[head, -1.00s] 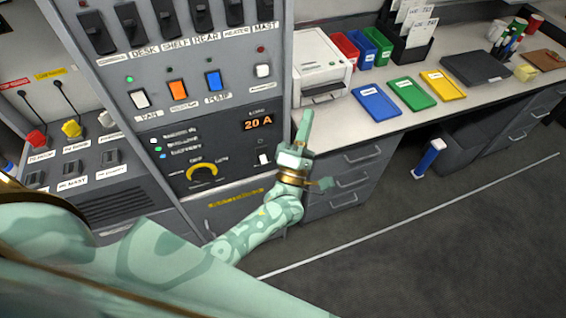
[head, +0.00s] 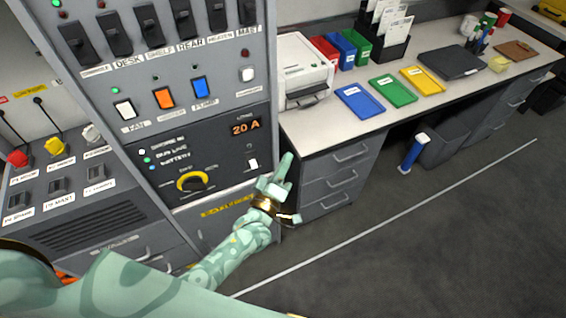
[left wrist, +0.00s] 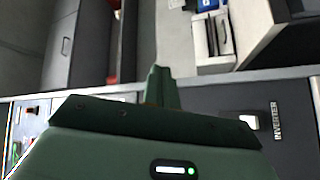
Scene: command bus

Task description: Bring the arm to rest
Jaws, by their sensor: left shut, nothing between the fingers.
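My left arm is pale green with darker patches and reaches up from the bottom left in the head view. Its left gripper (head: 284,170) is shut and empty, with its fingers together and pointing up. It hangs in front of the lower right part of the grey switch panel (head: 215,225), near the desk drawers. In the left wrist view the shut fingers (left wrist: 159,78) show dark green at the middle, with a white switch (left wrist: 249,121) labelled INVERTER to their right. My right gripper is in neither view.
The panel carries several rocker switches, a yellow-ringed knob (head: 193,181) and a 20 A display (head: 246,126). To the right is a desk with a printer (head: 302,72) and blue, green and yellow trays (head: 422,80). The dark floor (head: 430,240) at right is mostly open.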

